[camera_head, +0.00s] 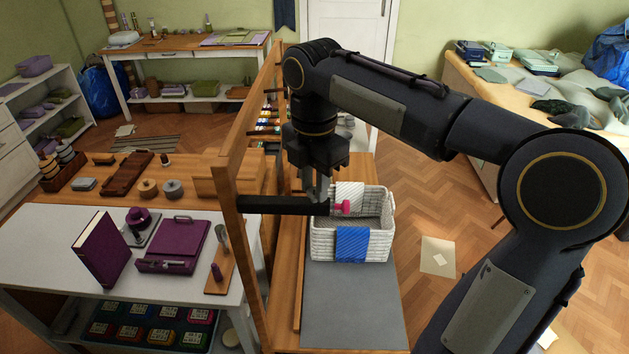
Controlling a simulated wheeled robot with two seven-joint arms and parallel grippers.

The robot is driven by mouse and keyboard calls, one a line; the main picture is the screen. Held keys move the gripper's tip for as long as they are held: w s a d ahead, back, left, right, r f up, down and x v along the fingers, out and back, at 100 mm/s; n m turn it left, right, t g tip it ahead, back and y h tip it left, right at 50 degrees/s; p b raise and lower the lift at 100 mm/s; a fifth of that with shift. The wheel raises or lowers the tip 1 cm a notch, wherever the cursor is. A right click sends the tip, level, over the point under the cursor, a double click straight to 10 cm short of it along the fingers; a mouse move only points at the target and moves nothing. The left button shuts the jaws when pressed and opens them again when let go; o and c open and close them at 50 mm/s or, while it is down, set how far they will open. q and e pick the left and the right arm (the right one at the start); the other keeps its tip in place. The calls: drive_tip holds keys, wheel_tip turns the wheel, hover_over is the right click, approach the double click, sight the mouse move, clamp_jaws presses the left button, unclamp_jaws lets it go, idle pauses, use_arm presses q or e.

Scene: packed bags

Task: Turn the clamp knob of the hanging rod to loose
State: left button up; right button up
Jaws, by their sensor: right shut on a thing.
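The hanging rod (270,205) is a dark bar that runs level from the wooden frame to the right, ending over a white woven basket (325,246). A small pink piece (343,207) shows at the rod's right end. My right gripper (319,193) points straight down at the rod's right part. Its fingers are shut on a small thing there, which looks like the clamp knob. The fingers mostly hide it, so its turn position cannot be told. My left gripper is not in view.
The upright wooden frame (232,200) stands just left of the gripper. A white table (50,245) at left holds a purple book (101,249) and a purple case (174,246).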

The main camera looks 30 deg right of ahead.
sight(314, 190)
drive_tip(key=o, duration=1)
wheel_tip(314, 190, up, 8)
drive_tip(key=shift+f, duration=0.1)
idle(0.4)
